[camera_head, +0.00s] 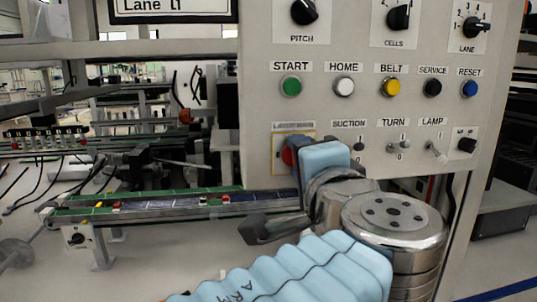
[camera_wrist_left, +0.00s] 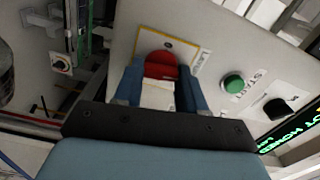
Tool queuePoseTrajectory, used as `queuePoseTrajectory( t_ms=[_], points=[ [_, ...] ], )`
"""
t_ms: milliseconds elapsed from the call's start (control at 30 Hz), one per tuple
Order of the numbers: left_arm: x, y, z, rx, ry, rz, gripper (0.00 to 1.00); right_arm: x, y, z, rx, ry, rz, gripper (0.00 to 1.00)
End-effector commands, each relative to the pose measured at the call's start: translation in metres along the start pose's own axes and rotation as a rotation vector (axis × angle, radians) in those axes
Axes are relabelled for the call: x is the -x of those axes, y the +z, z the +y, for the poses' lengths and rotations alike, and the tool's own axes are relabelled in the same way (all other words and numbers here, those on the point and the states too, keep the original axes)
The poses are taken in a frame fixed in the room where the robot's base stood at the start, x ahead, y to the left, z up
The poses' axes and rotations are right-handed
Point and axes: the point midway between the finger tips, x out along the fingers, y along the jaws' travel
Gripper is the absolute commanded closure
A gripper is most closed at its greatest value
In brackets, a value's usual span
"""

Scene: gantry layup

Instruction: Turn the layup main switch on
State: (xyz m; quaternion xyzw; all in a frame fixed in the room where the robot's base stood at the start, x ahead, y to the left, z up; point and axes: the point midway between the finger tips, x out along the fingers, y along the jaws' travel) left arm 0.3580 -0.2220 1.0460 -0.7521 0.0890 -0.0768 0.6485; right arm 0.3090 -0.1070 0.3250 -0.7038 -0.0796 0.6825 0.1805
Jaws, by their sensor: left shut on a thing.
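The main switch (camera_head: 288,157) is a red knob on a yellow-edged plate at the lower left of the grey control panel, mostly hidden behind my gripper in the head view. In the left wrist view the red knob (camera_wrist_left: 160,65) sits between the blue fingertips, with a pale block below it. My left gripper (camera_wrist_left: 157,88) is shut on the knob, one finger on each side. In the head view the gripper (camera_head: 305,158) reaches it from the front right. The knob's on or off position cannot be read. My right gripper is in neither view.
The green START button (camera_head: 291,87) is just above the switch. Suction (camera_head: 358,146), turn and lamp toggles lie to its right, with selector knobs higher up. A conveyor rail (camera_head: 180,206) with small parts runs left of the panel, below the switch.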

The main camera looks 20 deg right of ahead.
Motion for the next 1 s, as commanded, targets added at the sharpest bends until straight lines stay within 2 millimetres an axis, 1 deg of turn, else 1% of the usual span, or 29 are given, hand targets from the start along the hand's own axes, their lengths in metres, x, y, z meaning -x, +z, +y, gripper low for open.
queuePoseTrajectory(
  t_ms=[100, 333, 867, 900, 1000],
  points=[
    [0.0004, -0.0007, 0.0004, -0.063, 0.002, 0.001, 0.90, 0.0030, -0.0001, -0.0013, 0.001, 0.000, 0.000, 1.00],
    [0.0005, -0.0007, 0.0012, -0.140, 0.002, 0.002, 0.90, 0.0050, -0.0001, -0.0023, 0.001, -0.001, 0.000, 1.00],
    [0.0005, -0.0008, 0.0021, -0.166, 0.002, 0.002, 0.90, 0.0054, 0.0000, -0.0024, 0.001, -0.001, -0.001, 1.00],
    [0.0005, -0.0008, 0.0021, -0.166, 0.002, 0.002, 0.58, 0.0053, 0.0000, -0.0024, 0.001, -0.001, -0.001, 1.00],
    [0.0005, -0.0007, 0.0019, -0.166, 0.002, 0.002, 0.43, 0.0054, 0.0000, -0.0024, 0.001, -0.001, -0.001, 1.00]
  ],
)
